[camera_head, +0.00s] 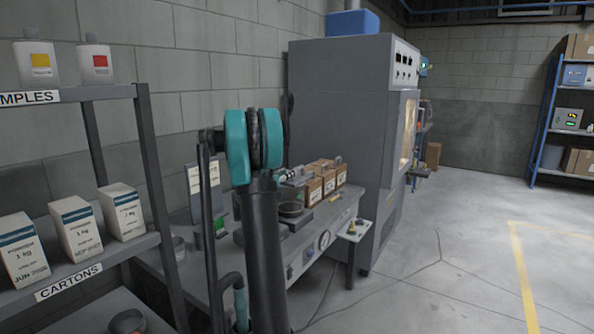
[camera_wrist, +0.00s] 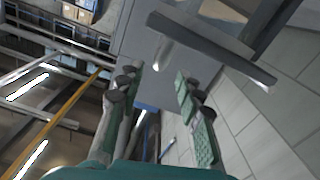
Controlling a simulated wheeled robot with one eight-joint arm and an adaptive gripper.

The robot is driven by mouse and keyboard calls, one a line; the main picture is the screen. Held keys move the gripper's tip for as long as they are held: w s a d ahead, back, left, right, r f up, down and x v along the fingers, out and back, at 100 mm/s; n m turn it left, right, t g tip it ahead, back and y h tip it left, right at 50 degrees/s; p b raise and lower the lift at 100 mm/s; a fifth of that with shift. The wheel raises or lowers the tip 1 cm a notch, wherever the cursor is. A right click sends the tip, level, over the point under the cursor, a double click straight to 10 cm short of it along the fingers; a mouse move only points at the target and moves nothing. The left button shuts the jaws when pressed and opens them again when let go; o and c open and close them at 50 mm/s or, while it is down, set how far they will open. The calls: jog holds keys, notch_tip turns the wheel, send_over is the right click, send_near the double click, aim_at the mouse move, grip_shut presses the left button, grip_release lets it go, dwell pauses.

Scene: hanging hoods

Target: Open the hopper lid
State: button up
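A blue box (camera_head: 352,22), which looks like the hopper, sits on top of the tall grey machine (camera_head: 335,130) in the head view. In the head view my arm stands in front of the bench, and I cannot make out the gripper clearly.
A shelf rack with cartons (camera_head: 78,226) and bottles (camera_head: 38,62) stands close on the left. A bench (camera_head: 325,235) with small brown boxes (camera_head: 322,180) stands before the machine. The floor (camera_head: 450,270) on the right is clear, with a blue rack (camera_head: 545,130) farther back.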

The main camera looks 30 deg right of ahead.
aim_at(298, 169)
jog(key=x, duration=0.8)
jog(key=shift+d, duration=0.25)
jog(key=shift+c, duration=0.5)
grip_shut()
